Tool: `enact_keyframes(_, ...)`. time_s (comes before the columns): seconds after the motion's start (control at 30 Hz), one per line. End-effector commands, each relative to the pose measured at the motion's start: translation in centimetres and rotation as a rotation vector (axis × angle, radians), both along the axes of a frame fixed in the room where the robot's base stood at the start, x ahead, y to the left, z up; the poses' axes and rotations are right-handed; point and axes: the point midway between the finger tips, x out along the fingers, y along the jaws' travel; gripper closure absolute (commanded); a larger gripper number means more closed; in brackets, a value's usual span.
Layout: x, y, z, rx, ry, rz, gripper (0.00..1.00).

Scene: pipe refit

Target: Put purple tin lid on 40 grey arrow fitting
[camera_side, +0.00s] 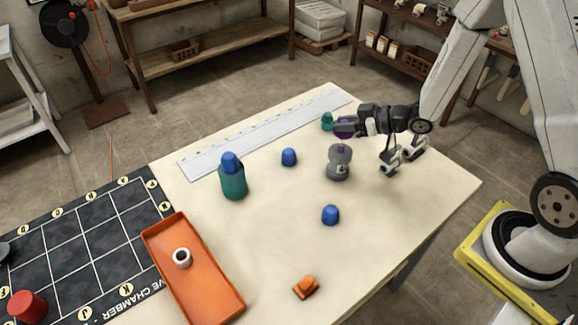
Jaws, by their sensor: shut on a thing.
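My gripper (347,124) reaches in from the right over the back right of the table. It is shut on the purple tin lid (344,131), which is partly hidden by the fingers. The grey fitting (339,166) stands upright on the table just below and in front of the lid in the picture. It has a pale mark on its side, too small to read, and a small purple part on top. The lid appears apart from the fitting, higher in the picture; the exact gap cannot be told.
A teal piece (327,121) is just left of my gripper. A teal bottle with a blue top (232,180), blue caps (289,157) (330,215), an orange piece (306,287) and an orange tray (152,237) are around. A long pale ruler strip (255,135) lies at the back.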

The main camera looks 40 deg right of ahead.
Motion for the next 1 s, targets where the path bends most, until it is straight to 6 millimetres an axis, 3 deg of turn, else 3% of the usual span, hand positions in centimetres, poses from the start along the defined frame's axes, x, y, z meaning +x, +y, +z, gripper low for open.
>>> enact_keyframes(0.03,0.0,0.0,-0.1,0.0,0.0,0.0,1.0)
enact_keyframes(0.07,0.0,0.0,-0.1,0.0,0.0,0.0,0.64)
enact_keyframes(0.1,0.0,0.0,-0.1,0.0,0.0,0.0,0.51)
enact_keyframes(0.17,0.0,0.0,-0.1,0.0,0.0,0.0,0.35)
enact_keyframes(0.67,0.0,0.0,0.3,-0.001,0.0,0.0,0.35)
enact_keyframes(1.0,-3.1,-2.0,1.8,-0.001,0.0,-0.004,0.35)
